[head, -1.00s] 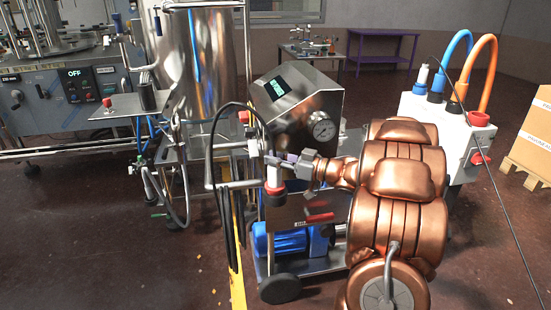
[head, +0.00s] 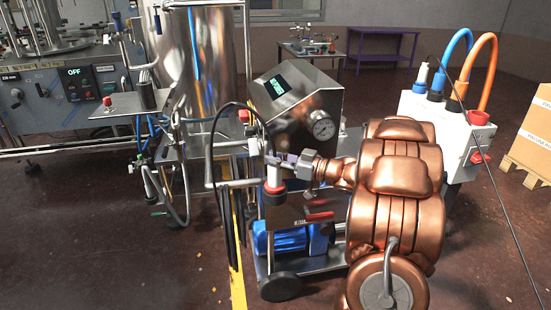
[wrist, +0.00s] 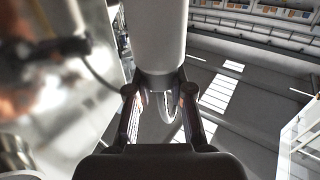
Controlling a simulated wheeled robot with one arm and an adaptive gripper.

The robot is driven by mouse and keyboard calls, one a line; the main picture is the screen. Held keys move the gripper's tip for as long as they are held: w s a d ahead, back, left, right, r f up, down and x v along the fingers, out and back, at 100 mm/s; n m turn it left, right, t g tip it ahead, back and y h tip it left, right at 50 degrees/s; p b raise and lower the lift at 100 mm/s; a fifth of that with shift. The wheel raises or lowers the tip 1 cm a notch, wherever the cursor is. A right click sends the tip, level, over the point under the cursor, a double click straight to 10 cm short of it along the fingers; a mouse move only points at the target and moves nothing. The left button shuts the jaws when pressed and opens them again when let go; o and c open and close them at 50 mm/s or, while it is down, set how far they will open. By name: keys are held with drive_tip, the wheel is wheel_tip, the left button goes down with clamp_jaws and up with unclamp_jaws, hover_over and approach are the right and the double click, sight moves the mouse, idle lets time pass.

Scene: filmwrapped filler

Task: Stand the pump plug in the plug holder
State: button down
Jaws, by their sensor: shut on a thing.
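The pump plug (head: 274,176) is a pale upright cylinder in front of the steel pump cabinet in the head view. A black cable arches near its top. My gripper (head: 279,161) reaches in from the right and is shut on its upper part. In the wrist view the plug (wrist: 159,35) is a large pale cylinder between the fingers of my gripper (wrist: 161,92). A red ring (head: 274,188) and a black round piece (head: 274,198) sit directly under the pale body. I cannot tell whether these are the plug holder or the plug's own end, or whether the plug is seated.
The steel pump cabinet (head: 297,105) with a gauge stands on a wheeled cart behind the plug. Steel pipes (head: 236,184) are close on the left. A white socket box (head: 445,140) with blue and orange cables stands right. Floor at front left is clear.

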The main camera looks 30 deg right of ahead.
drive_tip(key=shift+f, duration=0.1)
drive_tip(key=c, duration=1)
unclamp_jaws()
drive_tip(key=shift+o, duration=0.2)
drive_tip(key=v, duration=1.2)
